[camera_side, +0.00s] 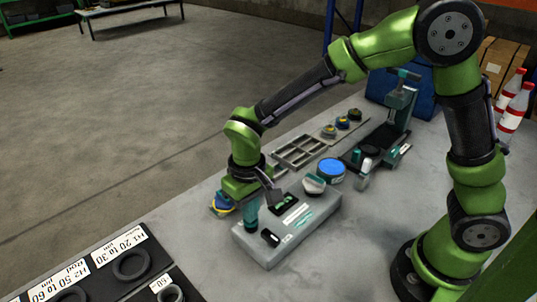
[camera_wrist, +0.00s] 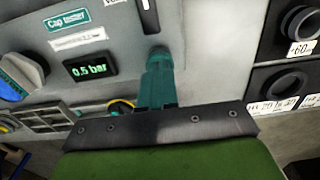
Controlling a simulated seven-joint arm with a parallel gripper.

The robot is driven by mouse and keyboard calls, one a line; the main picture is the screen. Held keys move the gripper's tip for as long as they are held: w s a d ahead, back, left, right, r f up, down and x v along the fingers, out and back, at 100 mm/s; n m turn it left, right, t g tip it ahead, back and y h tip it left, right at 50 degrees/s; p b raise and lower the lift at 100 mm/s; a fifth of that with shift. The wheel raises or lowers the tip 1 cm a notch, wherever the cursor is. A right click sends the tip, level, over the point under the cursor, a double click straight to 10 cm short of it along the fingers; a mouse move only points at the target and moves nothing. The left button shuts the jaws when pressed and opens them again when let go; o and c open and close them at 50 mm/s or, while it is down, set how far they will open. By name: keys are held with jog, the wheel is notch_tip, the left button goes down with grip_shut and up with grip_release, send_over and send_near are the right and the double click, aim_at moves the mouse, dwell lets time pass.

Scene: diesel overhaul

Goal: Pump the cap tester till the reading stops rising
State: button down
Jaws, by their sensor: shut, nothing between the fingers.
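The cap tester is a grey box (camera_side: 262,248) on the bench, and it fills the upper part of the wrist view (camera_wrist: 110,65). Its display (camera_wrist: 90,68) reads 0.5 bar in green; in the side view it is a small dark panel (camera_side: 284,203). A dark slot with a pale strip (camera_wrist: 148,15) lies just beyond the fingertips. I cannot tell whether the fingertips touch the tester.
A divided grey tray (camera_side: 300,150) and a blue-topped round part (camera_side: 331,168) stand behind the tester. A teal press (camera_side: 397,108) is farther back. A black board with labelled rings (camera_side: 110,270) lies at the front left.

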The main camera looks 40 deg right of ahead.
jog(key=shift+r, duration=1.9)
jog(key=shift+r, duration=2.55)
jog(key=shift+r, duration=1.95)
jog(key=s+d+r+m+t+y, duration=0.1)
jog(key=s+d+r+m+t, duration=0.1)
jog(key=s+d, duration=0.3)
jog(key=s+d+r+m+t+y, duration=0.1)
jog(key=s+d+t, duration=0.4)
jog(key=d, duration=0.5)
jog(key=shift+s+d+r+m, duration=0.15)
jog(key=shift+s+r+m, duration=0.4)
jog(key=shift+s, duration=0.25)
